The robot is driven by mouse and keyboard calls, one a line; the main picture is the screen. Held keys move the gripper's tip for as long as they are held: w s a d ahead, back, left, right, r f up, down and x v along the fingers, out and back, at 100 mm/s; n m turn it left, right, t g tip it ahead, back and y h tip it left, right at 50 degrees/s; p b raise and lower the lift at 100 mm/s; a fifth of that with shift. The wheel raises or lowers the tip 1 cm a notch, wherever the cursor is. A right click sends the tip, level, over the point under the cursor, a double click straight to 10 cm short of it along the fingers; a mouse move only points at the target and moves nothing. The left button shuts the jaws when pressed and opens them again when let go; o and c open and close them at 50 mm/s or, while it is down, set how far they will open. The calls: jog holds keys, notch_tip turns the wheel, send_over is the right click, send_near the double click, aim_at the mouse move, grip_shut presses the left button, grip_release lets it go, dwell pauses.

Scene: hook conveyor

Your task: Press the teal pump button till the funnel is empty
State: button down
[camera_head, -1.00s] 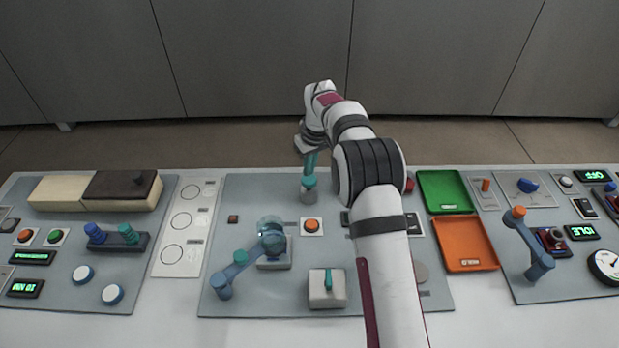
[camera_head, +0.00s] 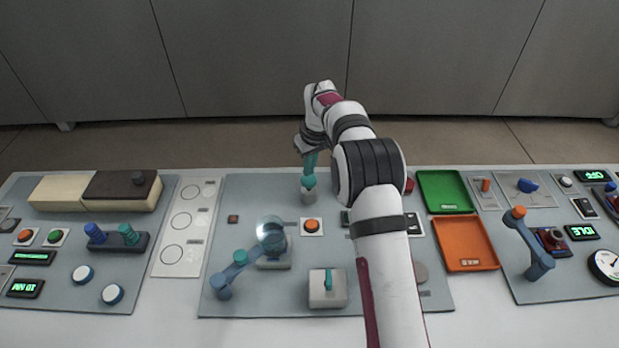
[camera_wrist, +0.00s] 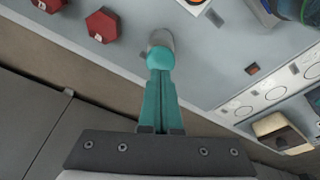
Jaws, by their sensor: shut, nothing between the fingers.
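The teal pump button (camera_head: 309,183) sits on a small grey cylinder (camera_head: 308,195) near the back edge of the middle panel. My gripper (camera_head: 310,174) is shut, with its teal fingertips on top of the button. In the wrist view the shut fingers (camera_wrist: 160,82) meet the button (camera_wrist: 160,58), apparently touching it. A clear round glass vessel (camera_head: 270,230), perhaps the funnel, stands left of the pump and in front of it. It looks pale at the top and bluer lower down. Its exact level cannot be told.
A jointed blue arm (camera_head: 232,268) reaches the glass vessel. An orange button (camera_head: 311,226) is in front of the pump. A grey box with a teal lever (camera_head: 327,289) stands nearer. Red hexagonal knobs (camera_wrist: 101,25) show in the wrist view. Green (camera_head: 444,192) and orange (camera_head: 466,244) trays lie right.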

aim_at(309, 179)
jog(key=shift+f, duration=0.1)
jog(key=shift+s+x, duration=0.15)
jog(key=shift+x, duration=0.65)
jog(key=shift+s+x, duration=0.15)
jog(key=shift+x, duration=0.65)
jog(key=shift+d, duration=0.15)
jog(key=shift+w+v, duration=0.15)
jog(key=shift+v, duration=0.65)
jog(key=shift+w+v, duration=0.15)
jog(key=shift+v, duration=0.7)
jog(key=shift+f, duration=0.1)
jog(key=shift+s+x, duration=0.15)
jog(key=shift+x, duration=0.65)
jog(key=shift+s+x, duration=0.1)
jog(key=shift+x, duration=0.65)
jog(key=shift+f, duration=0.1)
jog(key=shift+w+v, duration=0.15)
jog(key=shift+v, duration=0.7)
jog(key=shift+w+v, duration=0.15)
jog(key=shift+v, duration=0.7)
